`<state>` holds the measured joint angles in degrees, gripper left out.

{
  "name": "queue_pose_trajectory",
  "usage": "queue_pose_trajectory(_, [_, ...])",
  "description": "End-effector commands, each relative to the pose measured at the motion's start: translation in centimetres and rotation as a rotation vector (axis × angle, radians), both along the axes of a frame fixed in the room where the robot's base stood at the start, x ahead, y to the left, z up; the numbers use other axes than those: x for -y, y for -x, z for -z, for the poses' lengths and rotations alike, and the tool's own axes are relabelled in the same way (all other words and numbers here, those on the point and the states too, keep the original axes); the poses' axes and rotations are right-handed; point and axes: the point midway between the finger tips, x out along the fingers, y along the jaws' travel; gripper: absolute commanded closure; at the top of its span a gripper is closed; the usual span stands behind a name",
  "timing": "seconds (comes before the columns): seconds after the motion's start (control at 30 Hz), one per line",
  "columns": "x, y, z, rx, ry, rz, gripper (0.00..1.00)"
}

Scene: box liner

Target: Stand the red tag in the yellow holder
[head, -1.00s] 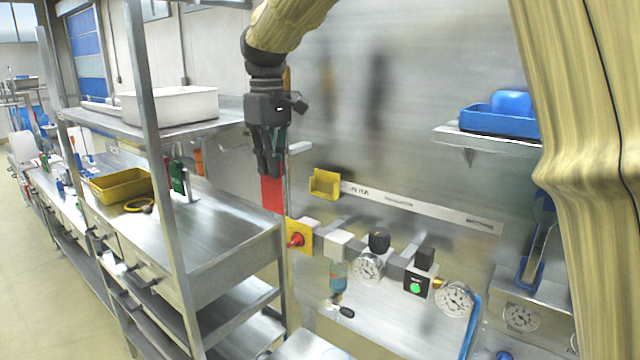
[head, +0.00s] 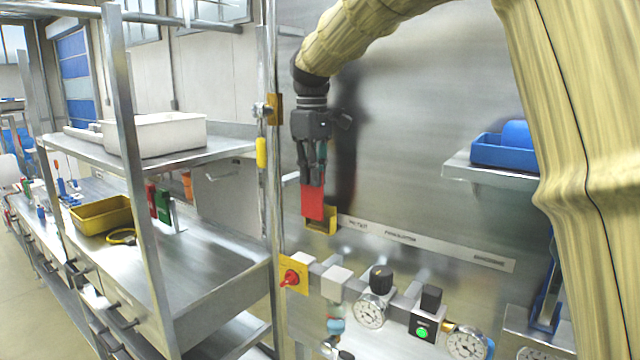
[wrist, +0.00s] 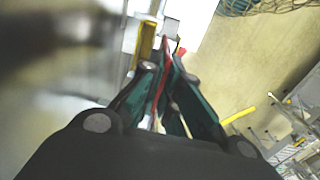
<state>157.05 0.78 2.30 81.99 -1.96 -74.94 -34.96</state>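The red tag (head: 313,202) hangs below my gripper (head: 312,180), which is shut on its upper end. The tag is upright in the head view, in front of the yellow holder (head: 331,222) on the steel wall panel, and covers part of it. I cannot tell whether the tag's lower edge is inside the holder or in front of it. In the wrist view the tag (wrist: 163,85) shows as a thin red edge between my fingers (wrist: 165,90). A yellow piece, likely the holder (wrist: 146,40), stands just left of it.
A labelled strip (head: 420,240) runs right from the holder. Below are a red knob on a yellow plate (head: 293,277), gauges (head: 371,309) and valves. A small shelf with a blue tray (head: 505,150) is at right. A steel rack (head: 200,270) stands left, beside a vertical pole.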

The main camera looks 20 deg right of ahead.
Motion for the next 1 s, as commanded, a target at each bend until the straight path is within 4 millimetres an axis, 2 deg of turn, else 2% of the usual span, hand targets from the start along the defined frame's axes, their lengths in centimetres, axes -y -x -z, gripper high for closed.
queue_pose_trajectory(0.17, [0.5,-0.2,-0.1,0.001,-0.001,-0.001,1.00])
queue_pose_trajectory(0.37, [2.5,-0.9,0.1,-0.001,-0.002,-0.002,1.00])
queue_pose_trajectory(0.5, [1.9,-0.9,2.6,-0.003,0.001,-0.009,1.00])
queue_pose_trajectory(0.6, [1.7,-1.0,3.3,-0.001,0.001,-0.011,1.00])
queue_pose_trajectory(0.97, [1.5,-1.1,3.7,0.000,0.000,-0.013,1.00])
queue_pose_trajectory(1.0, [1.5,-1.1,3.7,0.000,0.000,-0.013,0.90])
